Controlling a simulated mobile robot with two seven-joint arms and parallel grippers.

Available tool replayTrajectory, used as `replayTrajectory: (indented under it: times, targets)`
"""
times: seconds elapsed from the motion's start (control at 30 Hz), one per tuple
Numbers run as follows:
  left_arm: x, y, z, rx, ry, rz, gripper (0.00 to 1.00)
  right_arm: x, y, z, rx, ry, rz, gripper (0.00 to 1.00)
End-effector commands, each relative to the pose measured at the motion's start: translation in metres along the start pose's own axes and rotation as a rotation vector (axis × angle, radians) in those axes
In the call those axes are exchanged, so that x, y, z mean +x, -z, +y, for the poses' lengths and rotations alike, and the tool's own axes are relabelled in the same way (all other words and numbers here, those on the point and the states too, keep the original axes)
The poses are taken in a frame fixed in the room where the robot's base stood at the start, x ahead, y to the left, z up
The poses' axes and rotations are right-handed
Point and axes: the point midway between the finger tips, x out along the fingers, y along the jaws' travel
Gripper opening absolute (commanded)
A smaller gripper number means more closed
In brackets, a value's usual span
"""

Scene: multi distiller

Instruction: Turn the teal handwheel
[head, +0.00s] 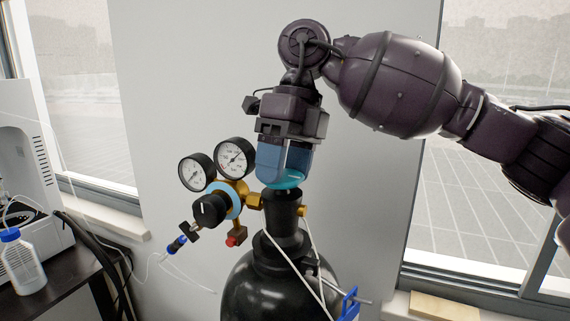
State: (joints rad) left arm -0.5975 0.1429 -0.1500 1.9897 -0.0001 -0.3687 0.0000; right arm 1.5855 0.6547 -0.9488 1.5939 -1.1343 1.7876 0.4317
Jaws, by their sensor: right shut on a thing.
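The teal handwheel (287,182) sits on top of the black gas cylinder (275,280), at the cylinder's neck. My right gripper (283,174) comes down on it from above, with its blue fingers on either side of the wheel. It is shut on the handwheel. The fingers hide much of the wheel, and only part of its teal rim shows between and below them. My left gripper is not in the head view.
A brass regulator (254,201) with two round gauges (231,157) and a black knob (210,210) juts out left of the cylinder neck. A blue clamp (349,303) is at the cylinder's right. A bottle (20,262) stands on the dark table at left.

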Motion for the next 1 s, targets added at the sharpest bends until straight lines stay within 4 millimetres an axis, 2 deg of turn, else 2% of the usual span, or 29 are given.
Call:
replayTrajectory:
  times: [0.27, 0.7, 0.73, 0.77, 1.0]
  targets:
    - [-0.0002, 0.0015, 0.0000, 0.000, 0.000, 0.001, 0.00, -0.0009, -0.0007, 0.0006, -0.065, 0.002, 0.020, 0.39]
    - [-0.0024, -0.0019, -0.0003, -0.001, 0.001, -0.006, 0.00, -0.0007, -0.0007, 0.0005, -0.072, 0.002, 0.022, 0.39]
    - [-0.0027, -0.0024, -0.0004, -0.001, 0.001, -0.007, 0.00, -0.0007, -0.0007, 0.0005, -0.072, 0.002, 0.022, 0.66]
    - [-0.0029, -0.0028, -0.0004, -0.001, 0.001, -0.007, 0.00, -0.0007, -0.0007, 0.0005, -0.072, 0.002, 0.022, 0.70]
    - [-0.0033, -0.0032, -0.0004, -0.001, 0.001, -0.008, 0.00, -0.0003, -0.0006, 0.0003, -0.071, 0.001, 0.023, 0.71]
